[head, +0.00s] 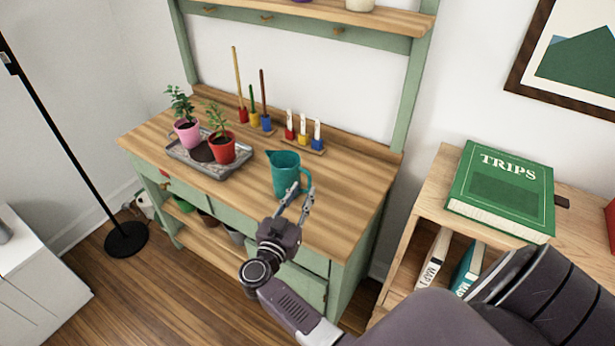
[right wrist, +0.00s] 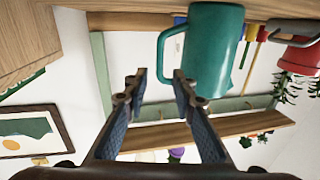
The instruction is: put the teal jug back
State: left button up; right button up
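The teal jug (head: 284,172) stands upright on the wooden top of the green potting bench (head: 350,212), near its front right part, with its handle toward the right. In the right wrist view the picture is upside down, and the jug (right wrist: 213,50) hangs at the top with its handle toward the gripper. My right gripper (head: 302,192) is at the handle side of the jug, in front of it. Its fingers (right wrist: 160,78) are apart, with the handle's edge just ahead of the gap; I cannot tell whether they touch. My left gripper is out of view.
A grey tray (head: 178,158) with a pink pot (head: 187,134) and a red pot (head: 221,149) stands left of the jug. Small tools in coloured holders line the back. A bookcase (head: 425,196) with a green book (head: 503,188) stands right. Bare bench top lies around the jug.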

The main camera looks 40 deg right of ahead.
jog(key=p+v, duration=0.1)
jog(key=v, duration=0.5)
jog(key=w+a+f+n+t+y, duration=0.1)
jog(key=a+f+n+t+y, duration=0.25)
jog(key=f, duration=0.35)
jog(key=a+f+n+t+y, duration=0.3)
jog(key=a+f+n+y, duration=0.2)
jog(key=f, duration=0.1)
jog(key=s+a+f+n+g+y, duration=0.2)
jog(key=s+a+f+g+y, duration=0.15)
jog(key=s+f, duration=0.45)
jog(key=s+a+f+n+g+y, duration=0.25)
jog(key=s+f+y, duration=0.2)
jog(key=f, duration=0.85)
jog(key=s+d+f+g, duration=0.2)
jog(key=s+f, duration=0.3)
jog(key=s, duration=0.6)
jog(key=s+d+f+g+h, duration=0.1)
jog(key=s+d+f+g, duration=0.2)
jog(key=s, duration=0.8)
jog(key=s+d+f+g, duration=0.2)
jog(key=s+f+g, duration=0.2)
jog(key=s, duration=0.7)
notch_tip(320, 180, down, 3)
jog(key=shift+d+r+n, duration=0.1)
jog(key=shift+d+n, duration=0.1)
jog(key=shift+n, duration=0.2)
